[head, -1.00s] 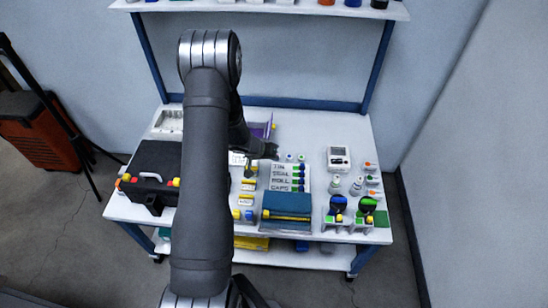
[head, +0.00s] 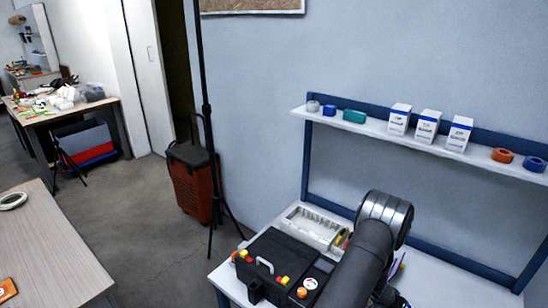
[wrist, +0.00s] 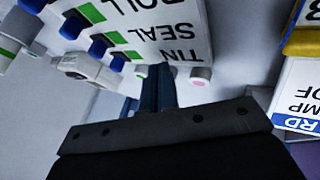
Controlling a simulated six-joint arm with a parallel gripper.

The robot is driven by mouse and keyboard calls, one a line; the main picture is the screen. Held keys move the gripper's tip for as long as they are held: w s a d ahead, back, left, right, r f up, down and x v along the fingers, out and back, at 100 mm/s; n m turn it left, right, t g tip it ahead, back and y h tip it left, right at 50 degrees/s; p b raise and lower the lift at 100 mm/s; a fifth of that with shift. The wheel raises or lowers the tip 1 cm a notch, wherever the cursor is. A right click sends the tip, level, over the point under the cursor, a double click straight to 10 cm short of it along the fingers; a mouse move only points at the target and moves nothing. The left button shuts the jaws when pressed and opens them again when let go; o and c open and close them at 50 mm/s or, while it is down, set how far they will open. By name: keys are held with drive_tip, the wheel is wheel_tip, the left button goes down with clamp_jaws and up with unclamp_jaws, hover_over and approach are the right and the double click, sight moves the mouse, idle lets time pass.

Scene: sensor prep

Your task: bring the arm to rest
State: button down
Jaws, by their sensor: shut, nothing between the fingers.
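My gripper (wrist: 158,75) shows in the wrist view with its two dark fingers together and nothing between them. The fingertips point at the edge of a white label board (wrist: 178,18) reading ROLL, SEAL and TIN; I cannot tell whether they touch it. Blue pegs and green marks line the board. In the head view my arm reaches in from the lower right over the workbench, and my gripper is not clearly visible there.
A black case (head: 283,262) and a white tray (head: 312,229) are beside my arm. A shelf (head: 375,126) with boxes and tape rolls hangs above the bench. A thin black pole (head: 205,90) and an orange-and-black trolley (head: 192,180) stand left of the bench, with open floor beyond.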

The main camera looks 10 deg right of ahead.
drive_tip(key=shift+w+a, duration=0.45)
drive_tip(key=shift+s+d, duration=0.1)
